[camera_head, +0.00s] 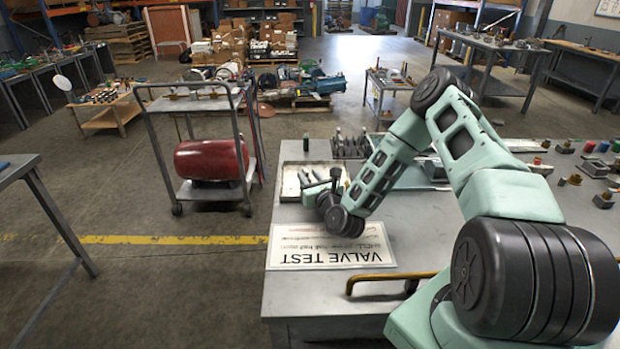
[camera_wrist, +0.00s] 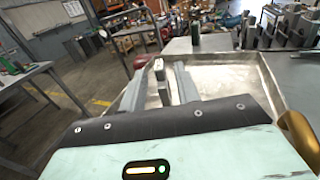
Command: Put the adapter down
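My gripper (camera_head: 323,185) is low over the left front part of a shallow metal tray (camera_head: 290,190) on the workbench.
A VALVE TEST sign (camera_head: 330,246) lies in front. A cart with a red tank (camera_head: 211,160) stands left, beyond the bench edge.

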